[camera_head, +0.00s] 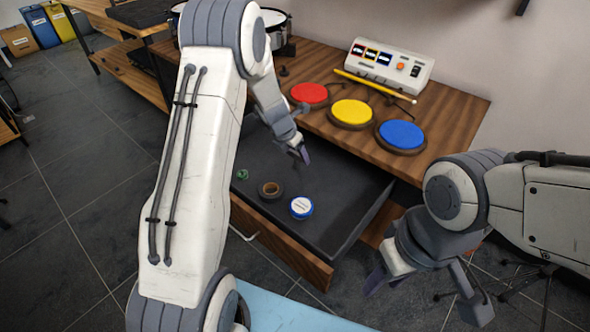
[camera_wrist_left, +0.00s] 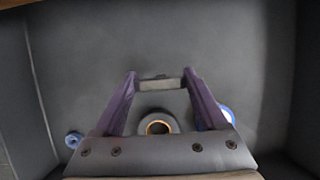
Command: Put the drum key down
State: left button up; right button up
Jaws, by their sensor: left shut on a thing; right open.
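My left gripper (camera_head: 302,156) reaches down over the open drawer (camera_head: 345,215). In the left wrist view its two purple fingers (camera_wrist_left: 160,85) are shut on a small grey bar, which I take to be the drum key (camera_wrist_left: 160,84). The bar spans the gap between the fingertips, above the dark drawer floor (camera_wrist_left: 90,60). How far above I cannot tell. In the head view the key is too small to make out. My right gripper (camera_head: 425,296) is open and empty, in front of the drawer's right side.
In the drawer lie a small green roll (camera_head: 242,174), a brown tape roll (camera_head: 270,190) and a blue-and-white roll (camera_head: 301,207). The drawer's back part is clear.

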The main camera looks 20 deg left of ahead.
aim_at(295, 164)
pick_arm(q)
jog(key=shift+a+f, duration=0.15)
jog(key=shift+a, duration=0.1)
notch_tip(295, 164, down, 4)
jog(key=b, duration=0.2)
jog(key=shift+b, duration=0.4)
